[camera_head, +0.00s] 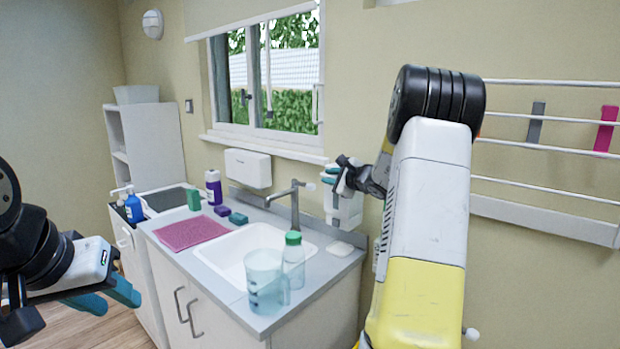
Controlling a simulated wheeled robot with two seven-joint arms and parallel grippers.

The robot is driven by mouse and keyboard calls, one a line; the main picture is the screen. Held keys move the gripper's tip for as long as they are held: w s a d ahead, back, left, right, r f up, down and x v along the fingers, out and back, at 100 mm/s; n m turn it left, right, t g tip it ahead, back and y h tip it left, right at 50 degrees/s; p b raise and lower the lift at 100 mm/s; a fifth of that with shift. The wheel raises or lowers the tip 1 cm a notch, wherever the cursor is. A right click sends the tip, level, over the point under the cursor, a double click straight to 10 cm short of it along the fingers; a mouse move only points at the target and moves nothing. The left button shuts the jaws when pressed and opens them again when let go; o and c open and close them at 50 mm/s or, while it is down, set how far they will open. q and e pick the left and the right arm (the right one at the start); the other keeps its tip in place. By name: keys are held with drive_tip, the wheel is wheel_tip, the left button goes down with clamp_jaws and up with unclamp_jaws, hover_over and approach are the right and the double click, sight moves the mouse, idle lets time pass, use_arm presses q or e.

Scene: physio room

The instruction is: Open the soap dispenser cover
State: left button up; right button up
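The white soap dispenser (346,211) is mounted on the wall right of the sink, below the window's right end. My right gripper (332,176) is at its upper front, with teal fingertips close to the cover. Contact is unclear, and the gripper hides the dispenser's upper part. Whether the cover is shut or partly raised cannot be told, nor how far apart those fingers are. My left gripper (106,297) is at the lower left, away from the counter, with its two teal fingers apart and nothing seen between them.
The sink (237,249) is set in a grey counter. A clear jug (264,282) and a green-capped bottle (293,262) stand at its front edge. A pink cloth (190,232), sponges and a purple bottle (213,188) are to the left. Wall rails (545,147) run at right.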

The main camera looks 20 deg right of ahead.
clamp_jaws()
drive_tip(key=shift+f, duration=0.1)
idle(1.3)
